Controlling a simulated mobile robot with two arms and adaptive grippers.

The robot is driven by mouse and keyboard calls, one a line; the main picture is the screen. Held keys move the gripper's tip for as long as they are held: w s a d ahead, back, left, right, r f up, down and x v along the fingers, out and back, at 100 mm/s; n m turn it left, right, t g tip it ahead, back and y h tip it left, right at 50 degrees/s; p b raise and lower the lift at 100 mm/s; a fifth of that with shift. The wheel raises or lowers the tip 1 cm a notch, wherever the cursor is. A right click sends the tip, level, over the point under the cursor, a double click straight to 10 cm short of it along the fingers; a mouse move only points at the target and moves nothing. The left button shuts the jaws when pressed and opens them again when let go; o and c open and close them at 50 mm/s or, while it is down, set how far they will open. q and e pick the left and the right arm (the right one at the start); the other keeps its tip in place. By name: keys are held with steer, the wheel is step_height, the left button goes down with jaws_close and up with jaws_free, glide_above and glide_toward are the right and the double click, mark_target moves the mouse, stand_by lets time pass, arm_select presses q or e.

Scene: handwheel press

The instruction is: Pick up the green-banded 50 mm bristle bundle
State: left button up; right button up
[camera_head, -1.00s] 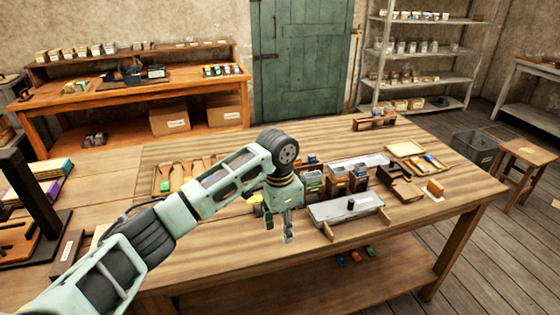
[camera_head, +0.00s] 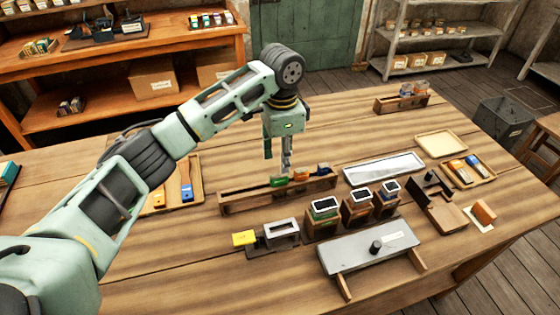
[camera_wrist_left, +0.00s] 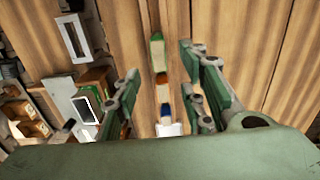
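The green-banded bristle bundle (camera_head: 279,181) lies in a long wooden rack (camera_head: 240,203) on the table, beside an orange-banded bundle (camera_head: 301,174) and a blue-banded one (camera_head: 323,169). My left gripper (camera_head: 278,168) points down above the rack, close to the green one, and partly covers it. In the left wrist view my left gripper (camera_wrist_left: 158,65) is open, and the green bundle (camera_wrist_left: 157,52) shows between its fingers, near the tips. Nothing is held. Whether the fingers touch the bundle I cannot tell. My right gripper is not in view.
A pale tray (camera_head: 384,168) lies to the right.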

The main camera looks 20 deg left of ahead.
mark_target(279, 175)
arm_select(q)
steer(key=shift+w, duration=0.15)
steer(key=f, duration=0.1)
steer(key=s+f+p, duration=0.1)
steer(key=f, duration=0.1)
steer(key=shift+a, duration=0.1)
steer(key=f, duration=0.2)
steer(key=f+p, duration=0.1)
steer(key=f, duration=0.1)
steer(key=shift+w+a+f, duration=0.1)
steer(key=shift+a, duration=0.1)
steer(key=c, duration=0.4)
steer(key=shift+c, duration=1.2)
jaws_close()
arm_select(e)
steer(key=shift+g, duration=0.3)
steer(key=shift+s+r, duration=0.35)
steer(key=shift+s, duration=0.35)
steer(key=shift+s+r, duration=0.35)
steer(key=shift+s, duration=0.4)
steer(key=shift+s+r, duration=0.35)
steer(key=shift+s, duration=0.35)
